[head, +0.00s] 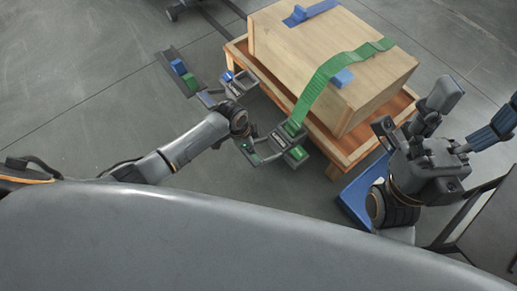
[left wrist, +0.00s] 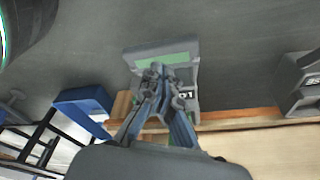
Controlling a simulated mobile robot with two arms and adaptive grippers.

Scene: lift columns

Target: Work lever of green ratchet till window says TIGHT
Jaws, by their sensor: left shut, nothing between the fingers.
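The wooden crate (head: 315,70) has a green strap (head: 335,72) over it, running down to the green ratchet (head: 297,152). In the left wrist view this ratchet (left wrist: 163,55) is grey with a green panel. A small dark window (left wrist: 186,95) shows partly behind my finger; its text is not clearly legible. My left gripper (head: 256,156) is at the ratchet's left side in the head view. In the left wrist view its fingertips (left wrist: 155,75) are together in front of the ratchet, with nothing visible between them. My right gripper (head: 474,108) has its fingers spread, right of the crate.
The crate stands on a low wooden platform (head: 340,150). A blue strap (head: 305,12) crosses the crate's far end, with a blue-marked ratchet (head: 237,82) left of it. A grey bar with blue and green blocks (head: 180,72) is further left. A blue bin (head: 362,192) is near my right arm.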

